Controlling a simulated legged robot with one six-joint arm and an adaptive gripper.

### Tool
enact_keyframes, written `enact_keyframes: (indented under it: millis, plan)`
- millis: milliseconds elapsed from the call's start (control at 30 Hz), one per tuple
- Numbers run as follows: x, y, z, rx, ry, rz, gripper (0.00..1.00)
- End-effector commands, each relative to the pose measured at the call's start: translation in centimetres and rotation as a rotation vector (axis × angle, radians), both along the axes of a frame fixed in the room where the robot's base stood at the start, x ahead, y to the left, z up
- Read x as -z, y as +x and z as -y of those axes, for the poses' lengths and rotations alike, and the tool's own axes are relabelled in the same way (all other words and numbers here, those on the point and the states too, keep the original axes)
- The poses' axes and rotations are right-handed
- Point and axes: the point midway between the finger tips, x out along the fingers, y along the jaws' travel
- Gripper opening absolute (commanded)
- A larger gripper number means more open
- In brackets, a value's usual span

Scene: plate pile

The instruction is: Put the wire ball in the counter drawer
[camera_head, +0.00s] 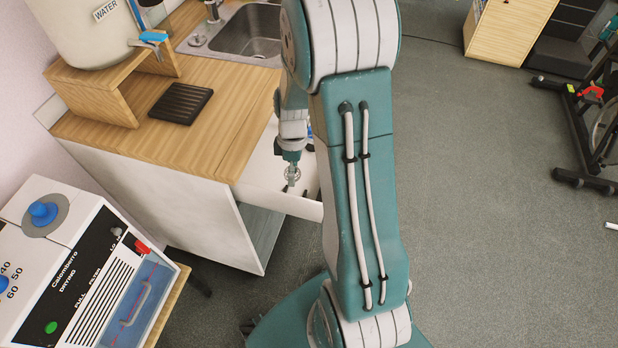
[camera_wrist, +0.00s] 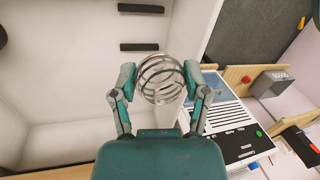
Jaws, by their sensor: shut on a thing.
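The wire ball (camera_wrist: 160,79) is a round cage of thin silvery wire rings. My gripper (camera_wrist: 161,84) is shut on it, with one teal finger on each side. In the head view the wire ball (camera_head: 292,174) hangs below my gripper, over the open counter drawer (camera_head: 272,196), close behind its front panel. The white drawer interior (camera_wrist: 62,75) fills the left of the wrist view. I cannot tell whether the ball is below the drawer's rim. My arm hides the drawer's right part.
Two black bars (camera_wrist: 140,46) show in the drawer. The wooden counter (camera_head: 215,125) bears a black slotted tray (camera_head: 181,103) and a sink (camera_head: 250,33). A white and blue drying machine (camera_head: 75,275) stands at the lower left. Open floor (camera_head: 480,200) lies to the right.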

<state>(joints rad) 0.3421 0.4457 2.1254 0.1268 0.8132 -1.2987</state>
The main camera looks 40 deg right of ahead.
Motion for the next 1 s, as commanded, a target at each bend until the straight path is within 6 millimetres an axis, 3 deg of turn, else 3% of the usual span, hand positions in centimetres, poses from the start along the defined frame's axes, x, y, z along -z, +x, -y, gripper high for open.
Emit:
enact_keyframes:
  millis: [200, 600, 967, 1000]
  plan:
    - [4.1, -0.1, -0.1, 0.003, 0.002, -0.005, 0.28]
    - [9.0, -0.1, 0.0, 0.004, 0.001, -0.002, 0.28]
    - [9.4, 0.0, 0.0, 0.005, 0.0, 0.0, 0.28]
    - [9.4, 0.0, 0.0, 0.005, 0.0, 0.001, 0.69]
